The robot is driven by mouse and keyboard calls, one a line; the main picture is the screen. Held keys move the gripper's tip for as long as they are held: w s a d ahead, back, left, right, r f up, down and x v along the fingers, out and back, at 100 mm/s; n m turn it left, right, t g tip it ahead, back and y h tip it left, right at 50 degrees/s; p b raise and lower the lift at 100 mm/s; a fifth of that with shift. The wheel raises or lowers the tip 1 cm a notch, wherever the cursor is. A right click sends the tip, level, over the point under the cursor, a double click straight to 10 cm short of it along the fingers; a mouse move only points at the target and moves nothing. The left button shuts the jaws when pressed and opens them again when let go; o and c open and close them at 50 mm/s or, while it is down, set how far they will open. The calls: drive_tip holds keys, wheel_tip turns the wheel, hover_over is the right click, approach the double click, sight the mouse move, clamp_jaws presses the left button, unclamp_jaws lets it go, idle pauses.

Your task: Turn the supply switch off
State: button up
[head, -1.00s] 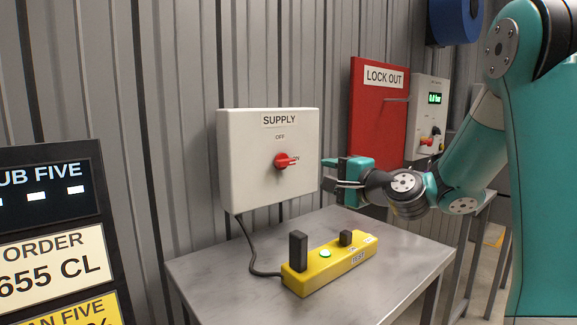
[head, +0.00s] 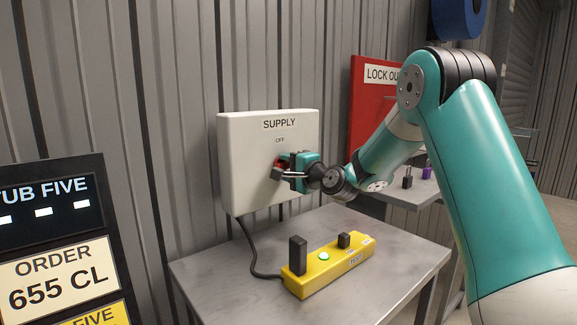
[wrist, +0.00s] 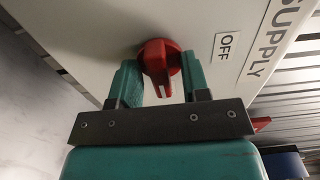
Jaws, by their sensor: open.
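The white supply box (head: 245,165) hangs on the corrugated wall, with "SUPPLY" and "OFF" labels on its face. Its red rotary switch (wrist: 159,66) shows in the wrist view between the two teal fingers of my gripper (wrist: 160,88). The fingers are open, one on each side of the red handle, with a gap visible at least on the right. In the head view my gripper (head: 284,172) is at the box face and hides most of the switch. The "ON" label is hidden behind my gripper.
A metal table (head: 225,270) stands below the box, bearing a yellow tester (head: 330,269) with a lit green button. A black cable (head: 253,257) runs down from the box. A red lock-out board (head: 365,120) is to the right. An order display (head: 55,260) stands at left.

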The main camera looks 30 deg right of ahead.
clamp_jaws()
drive_tip(key=shift+f+b, duration=0.1)
drive_tip(key=shift+b, duration=0.25)
drive_tip(key=n+b, duration=0.3)
drive_tip(key=b, duration=0.1)
drive_tip(key=shift+f+n, duration=0.2)
drive_tip(key=shift+n, duration=0.2)
drive_tip(key=n+b, duration=0.5)
drive_tip(key=b, duration=0.1)
drive_tip(key=shift+n, duration=0.3)
drive_tip(key=n+b, duration=0.4)
drive_tip(key=b, duration=0.1)
drive_tip(key=shift+r+n+b, duration=0.15)
drive_tip(key=shift+n+b, duration=1.65)
drive_tip(key=shift+n, duration=0.5)
